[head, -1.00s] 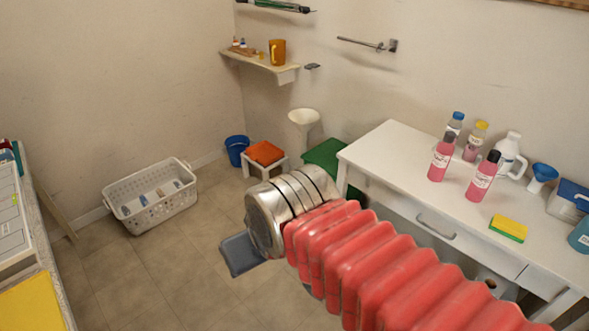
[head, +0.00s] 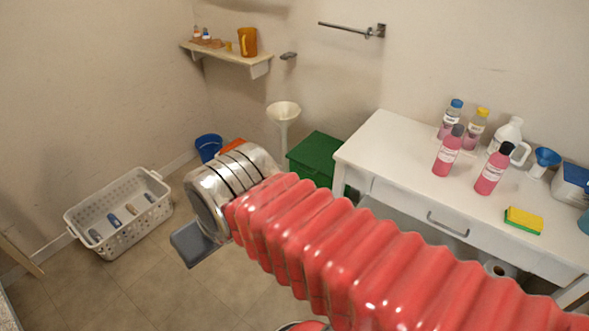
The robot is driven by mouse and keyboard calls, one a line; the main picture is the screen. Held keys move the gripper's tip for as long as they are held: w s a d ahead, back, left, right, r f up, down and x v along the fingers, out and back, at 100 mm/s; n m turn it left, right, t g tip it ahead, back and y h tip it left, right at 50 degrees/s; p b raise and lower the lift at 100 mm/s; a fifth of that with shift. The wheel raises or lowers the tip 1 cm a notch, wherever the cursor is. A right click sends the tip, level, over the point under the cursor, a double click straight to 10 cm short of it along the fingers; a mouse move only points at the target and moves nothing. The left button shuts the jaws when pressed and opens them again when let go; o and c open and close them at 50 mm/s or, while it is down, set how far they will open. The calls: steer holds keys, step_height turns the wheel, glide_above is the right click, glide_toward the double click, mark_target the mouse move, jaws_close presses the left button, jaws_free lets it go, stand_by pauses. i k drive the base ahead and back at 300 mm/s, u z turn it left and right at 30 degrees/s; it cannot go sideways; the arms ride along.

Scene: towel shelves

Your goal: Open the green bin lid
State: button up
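The green bin (head: 312,160) stands on the floor against the back wall, just left of the white table. Its flat green lid (head: 322,149) looks closed. My arm, with a red ribbed sleeve and a silver wrist, reaches in from the lower right and hides the bin's lower part. My gripper (head: 190,244) shows only as a grey-blue piece below the silver wrist, over the floor in front of and left of the bin. It is apart from the lid. Its fingertips cannot be made out.
A white table (head: 385,150) with pink bottles (head: 448,151) and a sponge (head: 523,221) stands right of the bin. A white funnel-topped stand (head: 283,115) is beside the bin. A white basket (head: 118,212) and blue bucket (head: 208,147) are left. Floor between basket and arm is clear.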

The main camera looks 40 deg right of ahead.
mark_target(315, 152)
steer(key=z, duration=0.15)
steer(key=i, duration=0.75)
steer(key=z, duration=0.5)
steer(key=i, duration=0.7)
steer(key=z, duration=0.3)
